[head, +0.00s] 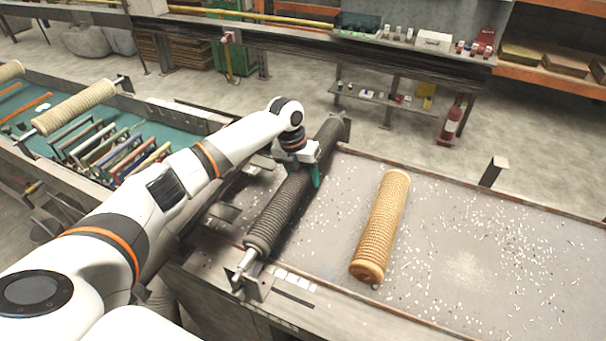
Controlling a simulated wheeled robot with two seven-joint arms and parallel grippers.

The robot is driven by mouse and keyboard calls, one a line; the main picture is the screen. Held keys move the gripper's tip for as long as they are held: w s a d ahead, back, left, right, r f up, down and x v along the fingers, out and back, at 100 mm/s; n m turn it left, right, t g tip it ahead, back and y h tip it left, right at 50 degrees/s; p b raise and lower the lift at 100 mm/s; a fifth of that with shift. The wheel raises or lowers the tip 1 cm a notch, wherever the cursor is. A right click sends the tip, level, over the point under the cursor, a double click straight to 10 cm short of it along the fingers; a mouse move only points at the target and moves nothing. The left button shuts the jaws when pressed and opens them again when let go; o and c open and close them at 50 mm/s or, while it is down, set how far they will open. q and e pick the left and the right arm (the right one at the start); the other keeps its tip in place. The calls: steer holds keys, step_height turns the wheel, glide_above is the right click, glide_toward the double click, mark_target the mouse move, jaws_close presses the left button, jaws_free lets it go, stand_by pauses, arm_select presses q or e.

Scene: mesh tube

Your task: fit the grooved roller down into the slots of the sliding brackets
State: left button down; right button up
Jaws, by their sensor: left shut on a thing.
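The dark grooved roller (281,207) lies lengthwise along the left side of the grey table, running from near to far. Its bare metal shaft end sticks out at the near end, by a metal sliding bracket (258,286). Another bracket (346,124) stands at the far end. I cannot tell whether the shaft ends sit in the slots. My left gripper (314,178) has teal fingers at the roller's middle and is shut on it, partly hiding that stretch. My right gripper is not in view.
A tan mesh tube (382,228) lies on the grey table (465,262), right of the roller. Small white bits are scattered there. A green-topped bench (60,152) with several frames and pale rollers is at the left. An upright metal post (493,171) stands on the table's far edge.

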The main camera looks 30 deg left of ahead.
arm_select(q)
steer(key=shift+b+x, duration=0.7)
steer(key=shift+x, duration=0.35)
steer(key=shift+c, duration=2.4)
jaws_free()
steer(key=shift+s+a, duration=0.1)
steer(key=shift+a, duration=0.05)
steer(key=shift+o, duration=0.4)
steer(key=shift+s+f, duration=0.1)
steer(key=shift+a+r, duration=0.1)
steer(key=shift+r, duration=0.25)
steer(key=b+v, duration=0.3)
steer(key=v, duration=0.8)
steer(key=shift+r+b, duration=0.25)
steer(key=shift+b, duration=0.15)
